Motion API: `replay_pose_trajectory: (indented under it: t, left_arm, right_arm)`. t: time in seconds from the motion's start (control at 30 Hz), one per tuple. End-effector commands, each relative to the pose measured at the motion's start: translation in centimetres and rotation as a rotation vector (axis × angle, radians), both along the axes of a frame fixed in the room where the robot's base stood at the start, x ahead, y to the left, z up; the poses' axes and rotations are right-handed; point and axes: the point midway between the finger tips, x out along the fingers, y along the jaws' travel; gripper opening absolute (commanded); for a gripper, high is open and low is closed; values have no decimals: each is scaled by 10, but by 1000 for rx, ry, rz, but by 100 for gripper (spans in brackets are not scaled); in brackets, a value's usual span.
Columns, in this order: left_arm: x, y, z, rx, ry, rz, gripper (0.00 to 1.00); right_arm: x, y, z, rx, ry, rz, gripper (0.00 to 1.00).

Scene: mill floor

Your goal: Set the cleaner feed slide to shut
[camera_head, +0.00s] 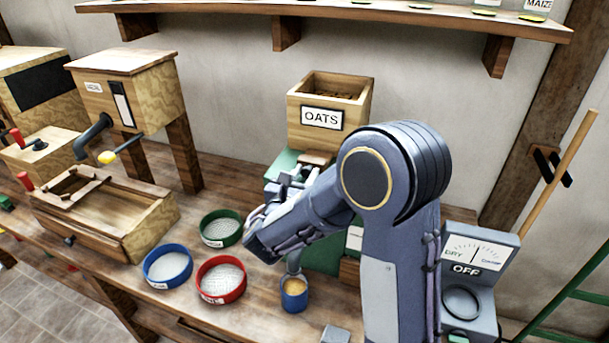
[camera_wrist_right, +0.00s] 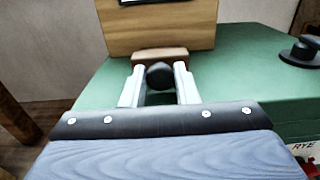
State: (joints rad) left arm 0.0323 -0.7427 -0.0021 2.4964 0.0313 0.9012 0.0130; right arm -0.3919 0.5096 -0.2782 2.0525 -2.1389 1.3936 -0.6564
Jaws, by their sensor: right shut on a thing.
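The OATS hopper (camera_head: 322,117) is an open wooden box on the green cleaner (camera_head: 283,162) at the back of the bench. The feed slide (camera_wrist_right: 160,54) is a brown wooden piece at the foot of the hopper, with a round black knob (camera_wrist_right: 160,75). In the head view the slide (camera_head: 318,157) shows just above my right gripper (camera_head: 285,183). In the wrist view my right gripper (camera_wrist_right: 160,88) has its two pale fingers on either side of the knob, shut on it. How far the slide sticks out is hard to tell. My left gripper is not in view.
Green (camera_head: 221,228), blue (camera_head: 167,266) and red (camera_head: 221,279) round sieves stand on the bench. A blue cup (camera_head: 294,294) stands below my right arm. A grey meter marked OFF (camera_head: 474,262) stands at right. A wooden shelf (camera_head: 330,13) runs above.

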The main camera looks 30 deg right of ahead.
Motion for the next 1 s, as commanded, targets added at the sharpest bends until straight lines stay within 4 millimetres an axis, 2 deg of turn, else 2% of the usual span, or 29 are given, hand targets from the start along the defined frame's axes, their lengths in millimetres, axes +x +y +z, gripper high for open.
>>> replay_pose_trajectory:
  t: [0.07,0.27,0.47,0.7,0.73,0.87,1.0]
  left_arm:
    - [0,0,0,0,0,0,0]
    - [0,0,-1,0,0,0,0]
    - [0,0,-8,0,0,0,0]
    - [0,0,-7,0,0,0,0]
    - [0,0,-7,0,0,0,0]
    - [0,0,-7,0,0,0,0]
    - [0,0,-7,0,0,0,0]
  right_arm:
    - [0,0,0,0,0,0,0]
    - [2,-2,-1,1,-1,-1,0]
    - [17,-20,-1,0,-1,-2,0]
    - [17,-20,0,2,1,1,0]
    - [17,-20,0,2,1,1,28]
    - [17,-20,0,1,1,1,45]
    - [17,-20,0,1,1,0,47]
